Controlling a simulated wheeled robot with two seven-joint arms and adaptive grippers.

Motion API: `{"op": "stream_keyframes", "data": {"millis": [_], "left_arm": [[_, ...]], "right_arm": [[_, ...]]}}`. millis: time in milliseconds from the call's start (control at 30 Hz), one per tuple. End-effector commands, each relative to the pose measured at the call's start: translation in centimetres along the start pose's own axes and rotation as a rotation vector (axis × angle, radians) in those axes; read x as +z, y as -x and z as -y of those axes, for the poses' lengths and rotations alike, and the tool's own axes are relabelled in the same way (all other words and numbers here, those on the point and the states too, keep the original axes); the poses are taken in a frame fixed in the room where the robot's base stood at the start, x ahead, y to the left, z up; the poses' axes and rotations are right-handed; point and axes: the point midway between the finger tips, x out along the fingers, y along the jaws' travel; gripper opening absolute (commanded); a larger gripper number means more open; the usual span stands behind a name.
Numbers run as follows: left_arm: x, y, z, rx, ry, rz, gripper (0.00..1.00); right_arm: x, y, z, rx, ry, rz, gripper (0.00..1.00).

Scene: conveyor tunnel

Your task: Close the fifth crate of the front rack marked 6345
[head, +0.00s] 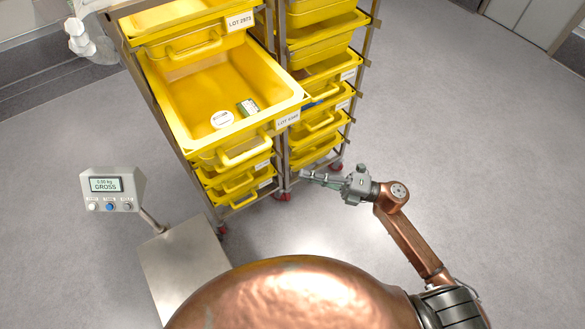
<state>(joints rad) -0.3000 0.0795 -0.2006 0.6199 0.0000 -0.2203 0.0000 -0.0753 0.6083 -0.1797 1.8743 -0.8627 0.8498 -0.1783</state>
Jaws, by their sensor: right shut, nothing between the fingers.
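A yellow crate (180,95) is pulled far out of the left column of the rack (281,165), toward me. Its label (287,121) starts with LOT; I cannot read the number surely. The crate's front handle (245,156) faces me. My right gripper (306,176) is shut and empty, apart from the crate, to the right of its handle and pointing left. My left gripper is out of view.
Another crate (190,42) labelled LOT 2973 is above the pulled-out one. Several crates (240,185) sit below it, and a second column of crates (320,118) stands right. A scale (185,262) with a display (110,187) stands front left. Floor (480,170) is clear right.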

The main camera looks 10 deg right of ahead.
Motion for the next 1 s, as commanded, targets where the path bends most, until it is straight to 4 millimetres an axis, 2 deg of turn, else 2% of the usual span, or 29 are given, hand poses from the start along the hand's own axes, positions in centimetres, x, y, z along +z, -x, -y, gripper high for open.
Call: {"op": "stream_keyframes", "data": {"millis": [467,700,1000], "left_arm": [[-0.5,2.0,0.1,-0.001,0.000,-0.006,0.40],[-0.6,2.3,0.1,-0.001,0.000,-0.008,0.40],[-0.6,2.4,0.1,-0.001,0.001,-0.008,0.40]], "right_arm": [[0.1,-9.4,-0.3,0.000,0.002,-0.004,0.00],[2.3,-11.3,-0.1,-0.002,0.001,-0.003,0.00],[2.7,-11.7,0.1,-0.004,0.001,-0.004,0.00]]}}
